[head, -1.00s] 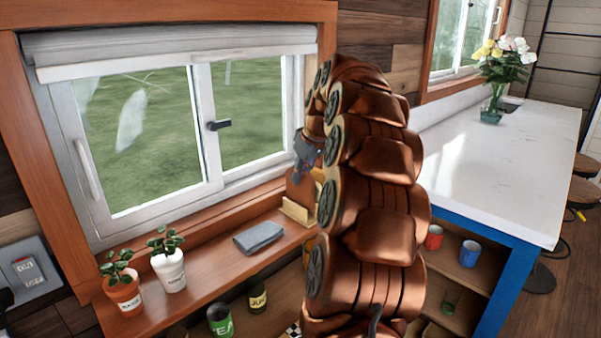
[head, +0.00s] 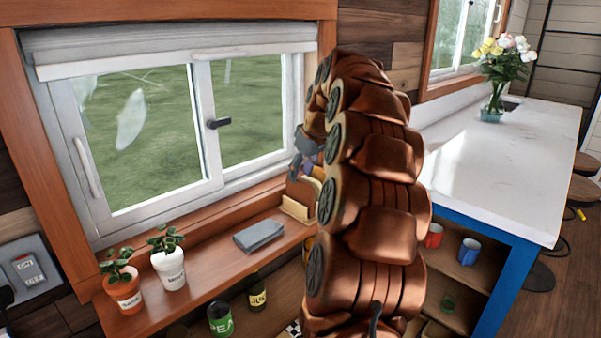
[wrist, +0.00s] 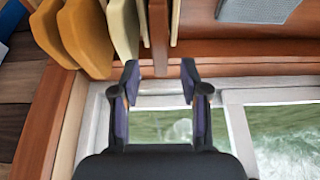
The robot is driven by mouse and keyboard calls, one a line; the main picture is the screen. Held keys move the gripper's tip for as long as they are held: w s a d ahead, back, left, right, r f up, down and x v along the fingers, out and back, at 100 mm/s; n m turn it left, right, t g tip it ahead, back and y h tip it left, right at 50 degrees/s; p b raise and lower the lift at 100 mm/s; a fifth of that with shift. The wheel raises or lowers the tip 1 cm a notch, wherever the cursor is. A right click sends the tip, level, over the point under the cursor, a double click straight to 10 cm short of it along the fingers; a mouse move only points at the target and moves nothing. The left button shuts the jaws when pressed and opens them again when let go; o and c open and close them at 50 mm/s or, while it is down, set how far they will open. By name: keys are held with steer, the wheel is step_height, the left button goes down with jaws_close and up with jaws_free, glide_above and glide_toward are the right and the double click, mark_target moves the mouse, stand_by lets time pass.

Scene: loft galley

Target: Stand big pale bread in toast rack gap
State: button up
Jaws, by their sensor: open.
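In the head view, my gripper (head: 304,163) is small and partly behind my arm, above a cream piece (head: 298,209) on the wooden sill shelf.
A grey folded block (head: 258,235) lies on the shelf (head: 215,262), left of the cream piece. Two potted plants (head: 168,262) stand farther left. The window (head: 150,130) is close behind. My arm hides the shelf's right end.

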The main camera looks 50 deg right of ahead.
steer(key=v, duration=1.1)
steer(key=shift+r, duration=0.2)
steer(key=s+a+f+g, duration=0.1)
steer(key=a+f, duration=0.2)
steer(key=a, duration=0.6)
steer(key=s+a+f+n+g+y, duration=0.15)
steer(key=a+f, duration=0.25)
steer(key=a, duration=0.5)
steer(key=s+a+f+g, duration=0.1)
steer(key=a+f, duration=0.2)
steer(key=a, duration=0.6)
steer(key=s+a+f+g, duration=0.1)
steer(key=s+a+f, duration=0.2)
steer(key=s+f, duration=0.2)
steer(key=s+a+f+m+g+h, duration=0.1)
steer(key=s+a+f, duration=0.3)
steer(key=s, duration=0.5)
steer(key=s+a+f+g, duration=0.1)
steer(key=s+a+f, duration=0.2)
steer(key=s+f, duration=0.3)
steer(key=shift+s+a+f, duration=0.25)
steer(key=shift+s+f, duration=0.1)
steer(key=shift+s, duration=0.65)
steer(key=shift+h, duration=0.25)
